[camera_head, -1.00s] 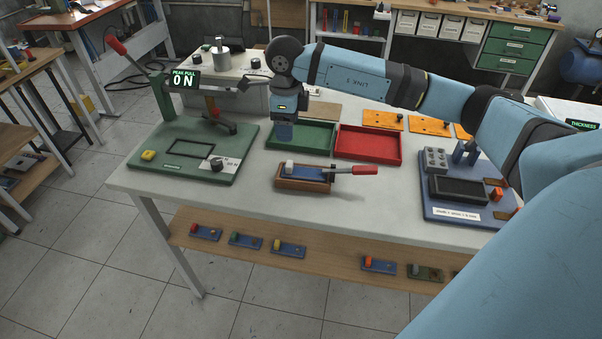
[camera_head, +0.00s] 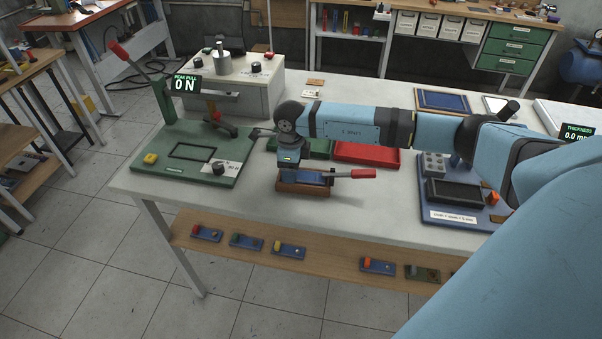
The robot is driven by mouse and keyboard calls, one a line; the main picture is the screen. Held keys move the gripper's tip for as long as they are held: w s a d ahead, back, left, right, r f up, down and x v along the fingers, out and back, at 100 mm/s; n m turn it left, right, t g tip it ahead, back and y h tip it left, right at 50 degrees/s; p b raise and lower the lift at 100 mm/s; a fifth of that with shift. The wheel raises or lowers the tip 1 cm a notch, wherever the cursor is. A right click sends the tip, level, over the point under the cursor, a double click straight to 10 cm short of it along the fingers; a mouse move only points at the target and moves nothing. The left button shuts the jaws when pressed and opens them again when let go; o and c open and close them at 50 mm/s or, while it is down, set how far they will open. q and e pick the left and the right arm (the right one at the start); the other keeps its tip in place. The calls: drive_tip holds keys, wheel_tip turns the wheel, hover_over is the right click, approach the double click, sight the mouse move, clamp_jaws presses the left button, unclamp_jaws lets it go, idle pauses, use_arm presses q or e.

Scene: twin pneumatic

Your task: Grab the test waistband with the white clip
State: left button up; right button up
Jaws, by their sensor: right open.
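A blue plate-like piece (camera_head: 314,179) lies in a small brown wooden holder (camera_head: 305,189) near the front middle of the table. In the earlier frame a white block shows on its left end; now my right gripper hides that spot. My right gripper (camera_head: 291,172) is open, pointing down right over the left end of the blue piece. I cannot tell whether its fingers touch the piece. A lever with a red handle (camera_head: 362,174) sticks out to the right over the holder. My left gripper is not in view.
A green fixture (camera_head: 150,172) with a pull display stands left, and a blue fixture (camera_head: 430,207) right. Green (camera_head: 321,150) and red (camera_head: 368,155) trays lie behind my arm. Several blue pieces with coloured blocks lie on the wooden shelf (camera_head: 335,261) below. The front table edge is close.

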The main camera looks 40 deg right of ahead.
drive_tip(key=c, duration=1.1)
